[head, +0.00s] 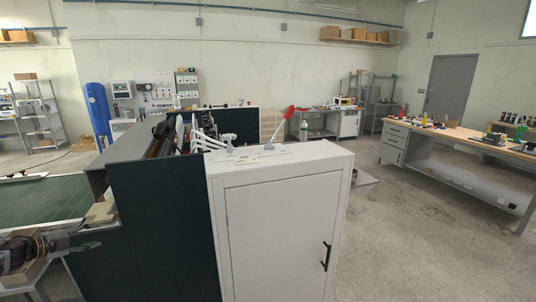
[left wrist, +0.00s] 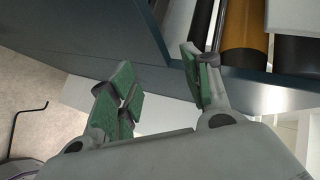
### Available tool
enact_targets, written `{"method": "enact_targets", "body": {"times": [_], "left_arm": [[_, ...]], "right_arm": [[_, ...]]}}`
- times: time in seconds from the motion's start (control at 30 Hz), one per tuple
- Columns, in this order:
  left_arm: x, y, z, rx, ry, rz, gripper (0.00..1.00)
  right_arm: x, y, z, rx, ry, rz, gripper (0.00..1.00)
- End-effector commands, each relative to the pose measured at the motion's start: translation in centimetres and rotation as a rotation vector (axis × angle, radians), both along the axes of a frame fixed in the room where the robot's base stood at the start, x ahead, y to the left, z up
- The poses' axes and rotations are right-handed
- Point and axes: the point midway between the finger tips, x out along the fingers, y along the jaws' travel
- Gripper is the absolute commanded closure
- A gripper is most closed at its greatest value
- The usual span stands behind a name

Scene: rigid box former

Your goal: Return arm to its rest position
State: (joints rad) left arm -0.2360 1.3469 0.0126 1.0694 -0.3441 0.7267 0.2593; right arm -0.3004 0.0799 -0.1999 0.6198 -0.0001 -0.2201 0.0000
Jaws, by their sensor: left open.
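My left gripper (head: 92,245) is low at the left edge of the head view, beside the dark side of the box former (head: 165,225) and near the green belt (head: 40,205). In the left wrist view the left gripper (left wrist: 157,78) has its green-padded fingers spread apart, with nothing between them. Behind the fingers is a dark blue-grey panel edge (left wrist: 90,35). A orange-brown roller (left wrist: 243,30) and black rollers lie beyond it at the upper right. I cannot tell how far the fingers are from the panel. My right arm and gripper do not show.
A small tan block (head: 100,212) sits at the belt's end. A workbench (head: 460,140) stands at the right. The floor between is clear.

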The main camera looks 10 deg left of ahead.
Motion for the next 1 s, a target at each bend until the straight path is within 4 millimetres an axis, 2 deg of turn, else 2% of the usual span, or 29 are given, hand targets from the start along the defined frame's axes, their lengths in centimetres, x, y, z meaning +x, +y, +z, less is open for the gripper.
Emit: {"method": "enact_targets", "body": {"times": [0.03, 0.3, 0.5, 0.77, 1.0], "left_arm": [[-0.5, 0.3, -1.8, -0.021, 0.003, 0.031, 0.51], [-3.6, 1.7, -10.5, -0.109, 0.029, 0.199, 0.51], [-6.6, 1.7, -17.7, -0.170, 0.066, 0.327, 0.51], [-11.2, 0.0, -27.3, -0.247, 0.140, 0.487, 0.51], [-16.0, -3.1, -35.9, -0.311, 0.228, 0.627, 0.51]], "right_arm": [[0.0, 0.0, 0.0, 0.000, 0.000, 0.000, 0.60], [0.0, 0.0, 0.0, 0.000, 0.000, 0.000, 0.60], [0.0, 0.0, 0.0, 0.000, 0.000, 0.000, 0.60], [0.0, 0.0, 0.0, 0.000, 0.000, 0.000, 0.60], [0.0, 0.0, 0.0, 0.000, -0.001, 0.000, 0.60]]}}
